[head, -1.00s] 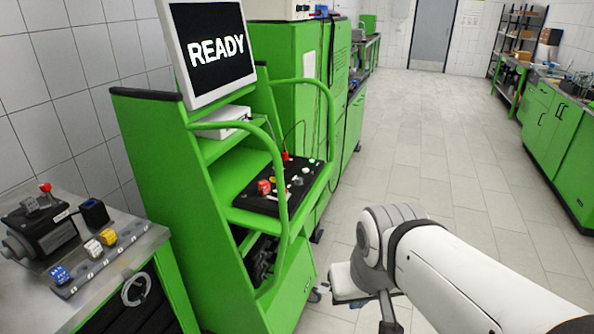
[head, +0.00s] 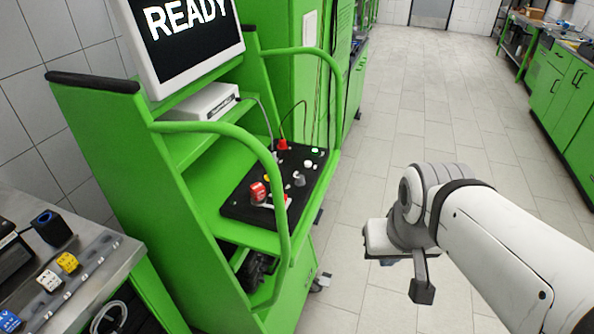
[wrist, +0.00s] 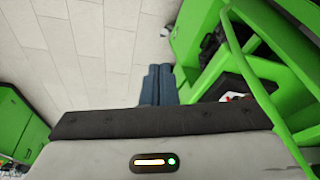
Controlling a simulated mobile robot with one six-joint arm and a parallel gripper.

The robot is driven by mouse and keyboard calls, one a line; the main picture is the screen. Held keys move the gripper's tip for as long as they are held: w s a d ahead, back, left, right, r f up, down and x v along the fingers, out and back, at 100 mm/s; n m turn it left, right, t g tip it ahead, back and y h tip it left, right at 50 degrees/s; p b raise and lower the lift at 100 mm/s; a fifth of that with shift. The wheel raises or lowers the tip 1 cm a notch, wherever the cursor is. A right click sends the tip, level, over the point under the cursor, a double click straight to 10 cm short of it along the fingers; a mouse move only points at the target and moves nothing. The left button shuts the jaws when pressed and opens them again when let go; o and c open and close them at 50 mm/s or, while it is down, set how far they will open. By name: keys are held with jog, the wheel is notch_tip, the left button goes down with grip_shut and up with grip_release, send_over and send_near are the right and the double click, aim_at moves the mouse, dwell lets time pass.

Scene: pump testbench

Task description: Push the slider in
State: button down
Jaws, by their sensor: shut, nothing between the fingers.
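A black control panel (head: 238,209) sits on the green console in the head view. It carries a red cube-like part (head: 258,192), a red cap (head: 282,145), a grey knob (head: 299,180) and small white parts. I cannot tell which small part is the slider. In the wrist view, part of the panel (wrist: 233,86) shows at the right, behind the green rail. My gripper (wrist: 158,68) is shut and empty, its two blue-grey fingers side by side over the floor. In the head view my arm is right of the console, apart from the panel.
Curved green rails (head: 276,190) guard the console front on both sides of the panel. A monitor (head: 187,38) reads READY above a white box (head: 203,102). A metal bench (head: 101,259) with coloured blocks stands at the left. The tiled floor (head: 400,140) is clear.

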jog(key=shift+a, duration=0.1)
jog(key=m+t+y+b, duration=0.2)
jog(key=m+t+y, duration=0.2)
jog(key=m+y, duration=1.55)
send_near(297, 211)
jog(key=s+d+r+m+h, duration=0.3)
jog(key=r+m+h, duration=0.15)
jog(key=r, duration=0.35)
jog(key=shift+s+d, duration=0.1)
jog(key=shift+s, duration=0.05)
jog(key=p+x, duration=0.2)
jog(key=x, duration=0.5)
jog(key=p+x, duration=0.2)
jog(key=x, duration=0.5)
jog(key=shift+w+d, duration=0.1)
jog(key=shift+w, duration=0.15)
